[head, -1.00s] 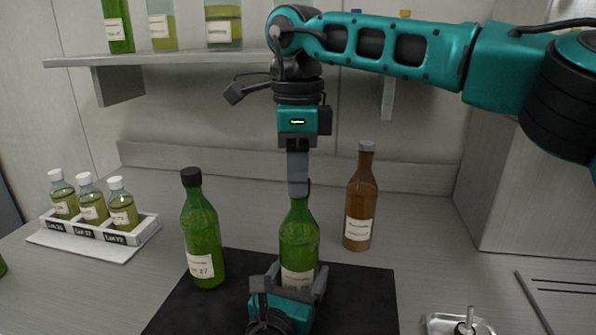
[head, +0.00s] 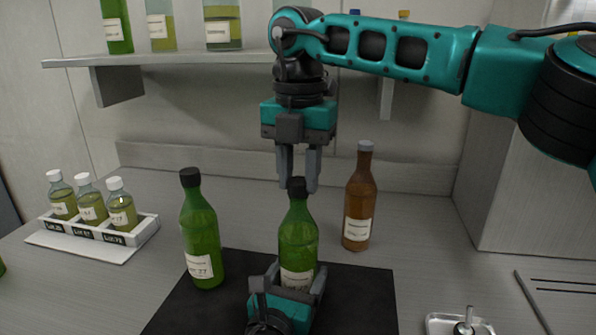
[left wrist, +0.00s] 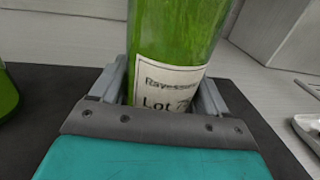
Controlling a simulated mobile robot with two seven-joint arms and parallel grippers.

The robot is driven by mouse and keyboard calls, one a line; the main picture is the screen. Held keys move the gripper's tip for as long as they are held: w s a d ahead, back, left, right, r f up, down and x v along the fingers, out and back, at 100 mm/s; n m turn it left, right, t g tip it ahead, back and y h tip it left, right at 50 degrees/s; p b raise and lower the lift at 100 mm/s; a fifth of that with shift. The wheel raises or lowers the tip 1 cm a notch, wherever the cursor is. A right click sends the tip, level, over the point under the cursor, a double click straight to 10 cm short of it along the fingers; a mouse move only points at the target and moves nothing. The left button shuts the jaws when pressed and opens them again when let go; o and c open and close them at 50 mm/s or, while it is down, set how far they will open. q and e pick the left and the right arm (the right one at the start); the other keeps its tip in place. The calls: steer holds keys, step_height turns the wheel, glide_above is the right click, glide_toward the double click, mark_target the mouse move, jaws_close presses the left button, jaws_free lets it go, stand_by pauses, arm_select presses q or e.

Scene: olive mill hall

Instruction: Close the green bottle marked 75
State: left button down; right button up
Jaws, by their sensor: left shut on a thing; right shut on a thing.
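A green bottle (head: 298,240) stands upright on the black mat (head: 355,310). In the left wrist view its label (left wrist: 166,87) reads "Lot 7" and a second digit I cannot make out. My left gripper (head: 292,282) is shut around its lower body; the fingers also show on both sides of it in the left wrist view (left wrist: 165,98). A black cap (head: 297,187) is on top of the neck. My right gripper (head: 298,184) points straight down from above and is shut on this cap, one finger on either side. I cannot tell how tightly the cap sits.
Another green bottle (head: 201,240) with a black cap stands to the left. A brown bottle (head: 359,205) stands behind to the right. A white rack (head: 150,230) of small bottles is at the left, a metal dish (head: 440,325) at front right. A shelf (head: 180,58) with bottles hangs above.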

steer(key=shift+m, duration=0.9)
steer(key=o, duration=1.1)
step_height(320, 180, up, 12)
steer(key=shift+r, duration=0.1)
arm_select(q)
jaws_free()
steer(key=shift+s, duration=0.1)
